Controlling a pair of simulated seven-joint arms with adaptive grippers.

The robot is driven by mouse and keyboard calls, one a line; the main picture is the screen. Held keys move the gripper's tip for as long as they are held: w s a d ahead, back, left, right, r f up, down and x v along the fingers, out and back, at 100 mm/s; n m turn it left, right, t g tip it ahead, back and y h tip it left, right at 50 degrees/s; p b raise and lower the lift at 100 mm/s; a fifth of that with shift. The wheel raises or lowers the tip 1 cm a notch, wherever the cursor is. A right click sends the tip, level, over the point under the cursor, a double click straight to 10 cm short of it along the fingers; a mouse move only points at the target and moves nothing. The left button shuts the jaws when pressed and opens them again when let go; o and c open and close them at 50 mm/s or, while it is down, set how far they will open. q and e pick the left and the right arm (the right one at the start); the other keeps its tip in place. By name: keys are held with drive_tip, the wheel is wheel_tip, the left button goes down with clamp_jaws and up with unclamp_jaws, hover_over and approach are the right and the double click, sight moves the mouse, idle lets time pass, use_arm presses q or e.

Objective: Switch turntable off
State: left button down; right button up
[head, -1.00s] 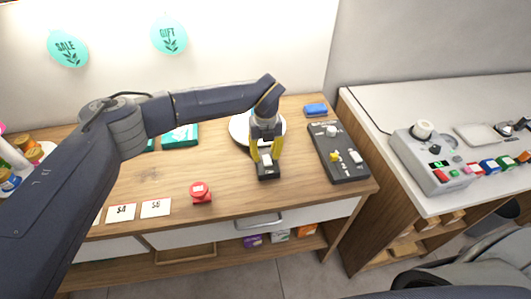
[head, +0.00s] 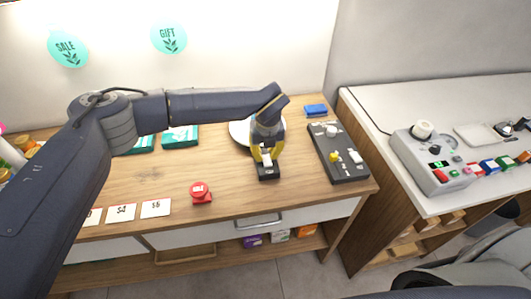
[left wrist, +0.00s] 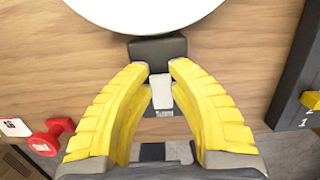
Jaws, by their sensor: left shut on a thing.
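The turntable is a round white disc (head: 238,132) on the wooden counter, partly hidden behind my left arm in the head view. It also fills the top of the left wrist view (left wrist: 150,8). Its small black switch box (head: 268,174) sticks out toward the counter's front, with a white switch piece (left wrist: 160,93) on it. My left gripper (head: 265,160) points down over the box. In the left wrist view its yellow fingertips (left wrist: 160,70) stand on either side of the white switch piece, shut on it. My right gripper is not in view.
A black panel (head: 338,155) with yellow and white knobs lies right of the switch box. A red button (head: 200,192) and price cards (head: 155,208) lie to the left. A blue block (head: 315,110) lies behind the panel. Bare wood lies between.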

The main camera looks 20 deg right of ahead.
sight(268, 164)
use_arm(q)
drive_tip(key=shift+s+t, duration=0.15)
drive_tip(key=shift+t, duration=0.65)
drive_tip(key=c, duration=1.5)
unclamp_jaws()
drive_tip(key=shift+r, duration=0.15)
drive_tip(key=shift+v, duration=5.9)
drive_tip(key=shift+a, duration=0.1)
